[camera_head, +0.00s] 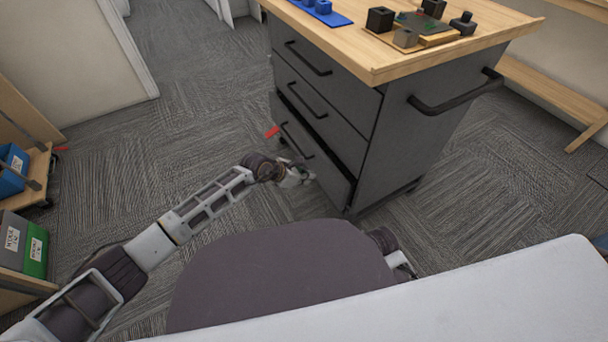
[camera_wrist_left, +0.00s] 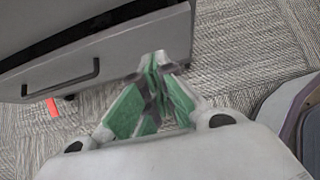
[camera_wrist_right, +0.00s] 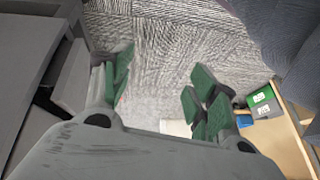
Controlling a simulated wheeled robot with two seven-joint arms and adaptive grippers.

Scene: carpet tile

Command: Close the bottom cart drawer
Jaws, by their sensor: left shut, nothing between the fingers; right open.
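The grey cart (camera_head: 425,125) has a wooden top and several drawers with black bar handles. Its bottom drawer (camera_head: 318,163) stands slightly open, with a dark gap along its top edge. In the left wrist view the drawer front (camera_wrist_left: 120,55) and its handle (camera_wrist_left: 62,82) fill the upper left. My left gripper (camera_head: 304,177) is shut and empty, near the right part of the drawer front; in its wrist view the fingertips (camera_wrist_left: 158,62) overlap the front's lower right edge, and contact cannot be told. My right gripper (camera_wrist_right: 158,75) is open and empty above the carpet beside a grey cabinet side.
Blocks and a blue tray (camera_head: 318,12) lie on the cart top. Shelving with blue, grey and green bins (camera_head: 36,250) stands at the left. A wooden bench (camera_head: 550,90) is at the right.

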